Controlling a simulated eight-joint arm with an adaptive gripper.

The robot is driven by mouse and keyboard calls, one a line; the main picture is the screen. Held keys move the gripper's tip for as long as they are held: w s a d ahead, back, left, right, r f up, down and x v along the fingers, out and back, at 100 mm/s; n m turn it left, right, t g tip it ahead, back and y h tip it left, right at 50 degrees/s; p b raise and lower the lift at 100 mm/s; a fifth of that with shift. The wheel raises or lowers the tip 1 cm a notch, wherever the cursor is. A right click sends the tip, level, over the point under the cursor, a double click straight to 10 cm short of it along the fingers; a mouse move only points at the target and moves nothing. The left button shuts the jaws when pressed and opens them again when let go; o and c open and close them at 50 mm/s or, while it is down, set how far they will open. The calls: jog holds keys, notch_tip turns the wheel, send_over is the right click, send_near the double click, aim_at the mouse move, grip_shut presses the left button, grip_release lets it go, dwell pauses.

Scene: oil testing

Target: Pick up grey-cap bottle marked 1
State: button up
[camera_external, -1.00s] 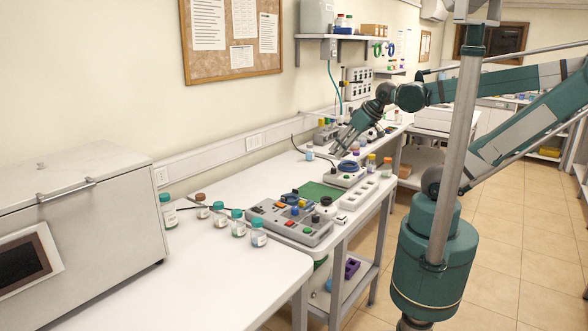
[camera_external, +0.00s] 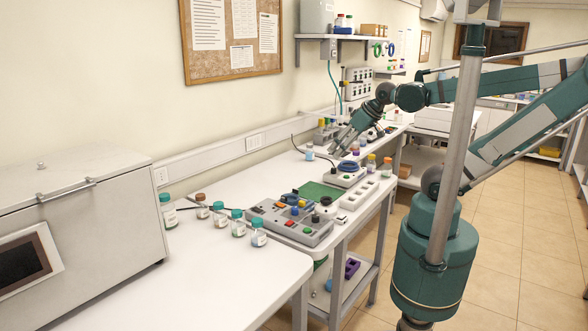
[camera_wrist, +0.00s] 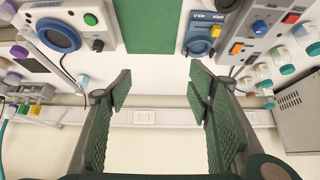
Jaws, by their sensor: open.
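My gripper (camera_external: 339,151) is over the far part of the white bench in the external view. In the wrist view its two green ribbed fingers (camera_wrist: 160,88) stand wide apart with nothing between them. A small bottle with a greyish-blue cap (camera_external: 309,152) stands on the bench just left of the gripper in the external view. A small pale-capped bottle (camera_wrist: 83,80) shows left of the fingers in the wrist view, perhaps the same one. I cannot read a number 1 on any bottle.
Several bottles with teal and brown caps (camera_external: 238,223) stand at the near end of the bench. A control panel (camera_external: 290,222), a green mat (camera_external: 316,194) and a device with a blue dial (camera_external: 346,175) are nearby. A wall rail (camera_wrist: 145,117) runs behind the bench.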

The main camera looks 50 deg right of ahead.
jog(key=w+d+r+p, duration=0.1)
jog(key=w+d+r, duration=0.15)
jog(key=w, duration=0.35)
jog(key=w+d+r, duration=0.1)
jog(key=w+d, duration=0.3)
jog(key=w, duration=0.2)
jog(key=m+g+p, duration=0.2)
jog(key=p, duration=0.1)
send_near(310, 144)
jog(key=shift+h, duration=0.4)
jog(key=x, duration=0.2)
jog(key=a+x, duration=0.1)
jog(key=x, duration=0.4)
jog(key=shift+w+a+f, duration=0.25)
jog(key=shift+w+d+f+g, duration=0.1)
jog(key=shift+d+f+g, duration=0.2)
jog(key=shift+f, duration=0.1)
jog(key=shift+x, duration=1.2)
